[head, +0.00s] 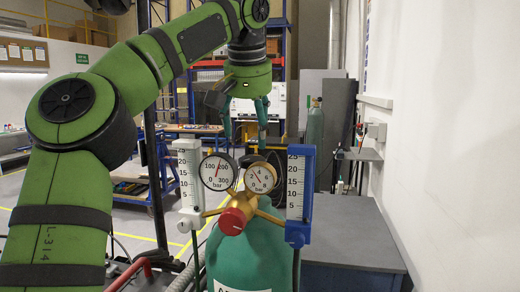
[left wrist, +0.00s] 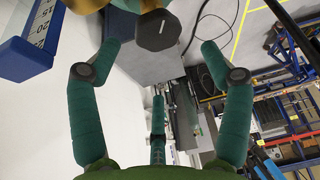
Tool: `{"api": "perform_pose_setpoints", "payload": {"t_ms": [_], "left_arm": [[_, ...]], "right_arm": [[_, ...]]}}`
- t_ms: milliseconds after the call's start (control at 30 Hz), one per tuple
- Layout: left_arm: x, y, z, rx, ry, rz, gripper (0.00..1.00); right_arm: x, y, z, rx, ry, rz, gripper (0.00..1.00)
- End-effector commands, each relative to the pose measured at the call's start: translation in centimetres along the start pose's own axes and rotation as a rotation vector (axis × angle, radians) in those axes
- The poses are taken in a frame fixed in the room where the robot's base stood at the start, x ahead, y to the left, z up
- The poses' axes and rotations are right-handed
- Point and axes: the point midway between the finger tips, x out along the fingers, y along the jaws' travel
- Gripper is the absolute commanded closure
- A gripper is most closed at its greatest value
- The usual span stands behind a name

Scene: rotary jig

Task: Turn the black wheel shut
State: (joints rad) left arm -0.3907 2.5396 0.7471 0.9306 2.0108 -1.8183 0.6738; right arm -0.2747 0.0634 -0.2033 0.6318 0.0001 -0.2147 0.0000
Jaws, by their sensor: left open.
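The black wheel (left wrist: 158,31) shows at the top middle of the left wrist view, dark and faceted with a white line on its face. In the head view, dark shapes behind the gauges may be part of it, but I cannot tell. My left gripper (head: 245,128) hangs fingers-down just above and behind the two gauges. In the left wrist view my left gripper (left wrist: 161,48) has its teal fingers spread wide, with the wheel between and beyond the tips; I see no contact. The green cylinder (head: 248,258) stands below. My right gripper is not in view.
Close around are the left gauge (head: 217,173), right gauge (head: 260,178), red knob (head: 232,221), white flowmeter (head: 188,175) and blue flowmeter (head: 299,195). The blue one also shows in the left wrist view (left wrist: 28,50). A grey bench (head: 350,232) and white wall stand at right.

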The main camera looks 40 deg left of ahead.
Motion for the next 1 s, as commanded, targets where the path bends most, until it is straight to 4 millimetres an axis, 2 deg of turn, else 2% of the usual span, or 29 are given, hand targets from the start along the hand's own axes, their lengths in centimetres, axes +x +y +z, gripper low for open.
{"api": "perform_pose_setpoints", "payload": {"t_ms": [33, 200, 400, 600, 767, 867, 900, 967, 1000], "left_arm": [[0.2, 0.1, 0.0, 0.002, 0.001, -0.001, 0.21], [2.2, 0.0, 0.1, 0.002, -0.002, -0.001, 0.21], [5.2, 0.0, 0.0, 0.002, -0.002, -0.001, 0.21], [6.9, 0.0, 0.0, 0.000, 0.000, -0.001, 0.21], [7.1, 0.0, 0.0, 0.000, 0.001, -0.001, 0.21], [7.0, 0.0, 0.0, 0.000, 0.001, -0.001, 0.21], [7.0, 0.0, 0.0, 0.000, 0.001, -0.001, 0.29], [7.0, 0.0, 0.0, 0.000, 0.001, -0.001, 0.53], [7.0, 0.0, 0.0, 0.000, 0.001, -0.001, 0.69]], "right_arm": [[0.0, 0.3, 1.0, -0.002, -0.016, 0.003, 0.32], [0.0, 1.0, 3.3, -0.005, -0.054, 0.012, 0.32], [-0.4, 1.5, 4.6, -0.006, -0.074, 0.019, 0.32], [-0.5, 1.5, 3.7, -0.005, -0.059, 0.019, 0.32], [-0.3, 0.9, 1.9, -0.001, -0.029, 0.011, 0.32], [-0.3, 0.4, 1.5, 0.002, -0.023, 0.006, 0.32], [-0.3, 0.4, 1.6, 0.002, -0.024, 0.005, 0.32], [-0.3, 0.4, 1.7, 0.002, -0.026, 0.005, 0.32], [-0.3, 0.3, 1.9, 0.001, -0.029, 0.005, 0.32]]}}
